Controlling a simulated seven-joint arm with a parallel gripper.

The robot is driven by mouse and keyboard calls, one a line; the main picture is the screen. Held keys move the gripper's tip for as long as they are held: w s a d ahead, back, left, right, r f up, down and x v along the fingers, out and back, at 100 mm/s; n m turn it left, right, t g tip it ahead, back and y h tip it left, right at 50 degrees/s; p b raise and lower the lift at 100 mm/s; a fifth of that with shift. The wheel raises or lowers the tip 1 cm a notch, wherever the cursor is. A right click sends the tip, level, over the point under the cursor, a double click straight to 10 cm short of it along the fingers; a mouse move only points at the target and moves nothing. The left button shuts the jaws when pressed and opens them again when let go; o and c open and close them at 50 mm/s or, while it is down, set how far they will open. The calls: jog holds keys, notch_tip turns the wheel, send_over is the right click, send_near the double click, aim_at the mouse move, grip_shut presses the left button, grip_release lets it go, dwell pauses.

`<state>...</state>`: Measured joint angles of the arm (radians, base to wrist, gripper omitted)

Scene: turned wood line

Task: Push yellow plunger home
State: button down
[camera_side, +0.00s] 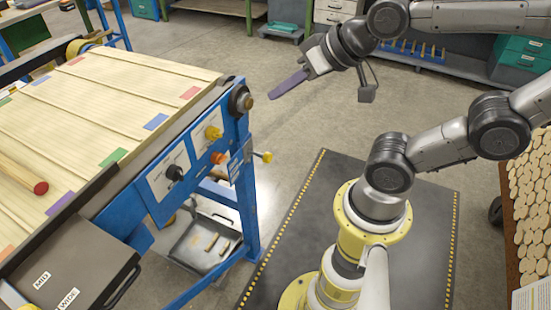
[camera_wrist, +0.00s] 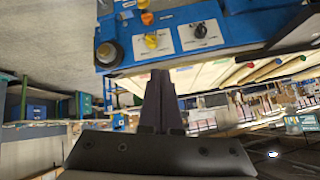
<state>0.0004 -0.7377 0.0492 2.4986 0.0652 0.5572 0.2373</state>
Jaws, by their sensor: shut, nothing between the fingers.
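A yellow knob on a short rod (camera_side: 267,157) sticks out to the right from the blue frame beside the post, and looks like the plunger. A yellow part at the top of the wrist view (camera_wrist: 143,4) appears to be the same one. Another yellow knob (camera_side: 213,132) sits on a white plate on the blue panel; it also shows in the wrist view (camera_wrist: 151,41). My gripper (camera_side: 273,96) is shut and empty, in the air to the right of the panel's far corner, above the plunger in the picture and touching nothing. Its fingers show in the wrist view (camera_wrist: 160,74).
An orange knob (camera_side: 219,158) and a black knob (camera_side: 175,172) are also on the panel. A dark round fitting (camera_side: 241,100) is at the panel's corner, near my fingertips in the picture. Wooden boards (camera_side: 90,100) cover the table. Open floor (camera_side: 300,125) lies right of the frame.

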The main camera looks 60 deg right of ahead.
aim_at(264, 156)
jog(key=w+d+f+m+t+h, duration=0.2)
jog(key=w+d+f+m, duration=0.3)
jog(key=w+f+m, duration=0.45)
jog(key=s+d+f+m+g+h, duration=0.25)
jog(key=s+f, duration=0.25)
jog(key=f, duration=0.4)
jog(key=s+d+f+m+g+h, duration=0.1)
jog(key=s+d+f+m+g, duration=0.25)
jog(key=f, duration=0.55)
jog(key=w+d+f+n, duration=0.2)
jog(key=w+d+f, duration=0.1)
jog(key=w+f, duration=0.4)
jog(key=shift+d+f+t, duration=0.4)
jog(key=shift+w+y, duration=0.1)
jog(key=shift+y, duration=0.15)
